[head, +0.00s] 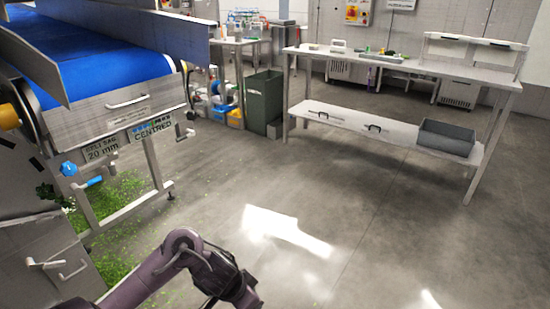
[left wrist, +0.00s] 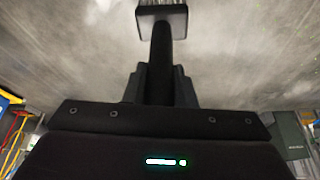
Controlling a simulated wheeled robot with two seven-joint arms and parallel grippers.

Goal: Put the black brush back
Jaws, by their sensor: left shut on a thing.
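In the left wrist view my left gripper (left wrist: 160,85) is shut on the black brush (left wrist: 161,45). The brush's dark handle runs out from between the fingers, and its wider head is at the top of that view over a blurred grey floor. The part of the handle between the fingers is hidden. In the head view my left arm reaches in at the bottom, but the brush cannot be made out there. My right gripper is in neither view.
A conveyor with a blue belt (head: 95,50) stands at the left, with green scraps (head: 125,190) on the floor below. A steel table (head: 400,62) with a lower shelf holding a grey bin (head: 446,138) stands at the right. A green bin (head: 262,100) stands between. The middle floor is clear.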

